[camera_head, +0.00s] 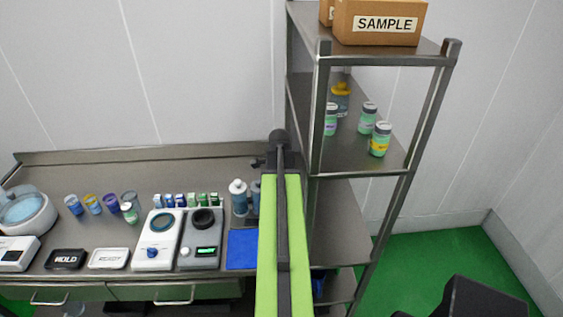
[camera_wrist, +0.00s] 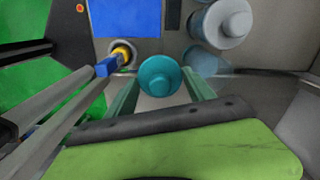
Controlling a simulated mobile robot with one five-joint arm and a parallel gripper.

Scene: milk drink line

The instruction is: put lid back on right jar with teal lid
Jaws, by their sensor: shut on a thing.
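My gripper (camera_wrist: 161,88) shows in the wrist view with its two greenish fingers on either side of a round teal lid (camera_wrist: 158,75). The fingers are shut on the lid, which has a smaller raised round part in its middle. In the head view my gripper and the lid are hidden behind my arm. No jar shows directly under the lid, and I cannot tell which one is the right jar. Two pale bottles (camera_head: 238,196) stand on the bench beside the blue mat, one partly behind my arm. A pale bottle (camera_wrist: 230,20) also shows at upper right in the wrist view.
A blue mat (camera_head: 242,249), two scales (camera_head: 158,250), trays and several small cups occupy the metal bench (camera_head: 175,158). A steel rack (camera_head: 405,150) with green-filled jars (camera_head: 380,141) and sample boxes (camera_head: 382,20) stands right of my arm.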

